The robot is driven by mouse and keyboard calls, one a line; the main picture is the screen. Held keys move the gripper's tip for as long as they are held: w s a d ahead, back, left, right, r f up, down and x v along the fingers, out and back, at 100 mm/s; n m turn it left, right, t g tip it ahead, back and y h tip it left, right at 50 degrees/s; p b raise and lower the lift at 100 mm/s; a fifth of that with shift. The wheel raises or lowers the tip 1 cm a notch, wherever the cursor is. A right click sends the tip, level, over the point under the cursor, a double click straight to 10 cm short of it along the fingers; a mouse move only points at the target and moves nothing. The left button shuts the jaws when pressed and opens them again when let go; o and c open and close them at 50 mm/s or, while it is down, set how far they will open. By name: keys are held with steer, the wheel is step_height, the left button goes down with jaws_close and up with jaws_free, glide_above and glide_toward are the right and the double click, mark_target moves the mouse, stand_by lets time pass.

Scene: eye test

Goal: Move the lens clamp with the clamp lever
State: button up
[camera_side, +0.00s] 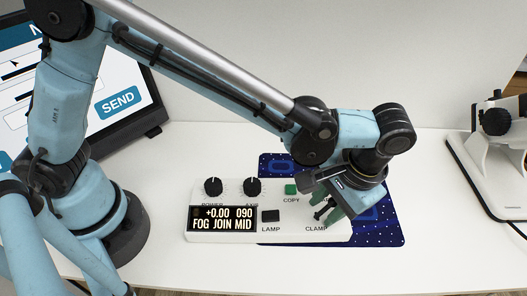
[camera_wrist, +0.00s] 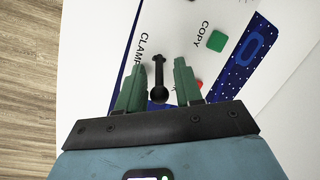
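The clamp lever (camera_wrist: 159,78) is a small black lever with a round end, on the white control box (camera_side: 238,238) by the CLAMP label. In the wrist view it lies between the two green fingers of my gripper (camera_wrist: 160,68), with a gap showing on each side. My gripper (camera_side: 328,206) is open over the right end of the box in the side view, where its fingers partly hide the lever. I cannot tell how far the fingertips are above the box. I cannot make out the lens clamp itself.
The box carries two black knobs (camera_side: 213,187), a black LAMP button (camera_side: 270,216), a green COPY button (camera_side: 291,189) and a display (camera_side: 222,219) reading "+0.00 090 FOG JOIN MID". A red button (camera_wrist: 200,84) is beside the right finger. A blue mat (camera_side: 390,232) lies beneath. A white device (camera_side: 498,165) stands right.

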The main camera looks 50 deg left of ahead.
mark_target(338, 224)
steer(key=shift+r, duration=0.1)
steer(key=v, duration=1.2)
steer(key=shift+d, duration=0.1)
steer(key=s+a+f+t, duration=0.1)
steer(key=a+t, duration=0.1)
steer(key=a, duration=0.7)
steer(key=s+a+f+n+t+h, duration=0.1)
steer(key=a+t, duration=0.2)
steer(key=a, duration=0.7)
steer(key=s+a+f+n+t+h, duration=0.1)
steer(key=a+t, duration=0.2)
steer(key=a, duration=0.7)
steer(key=shift+s+a, duration=0.1)
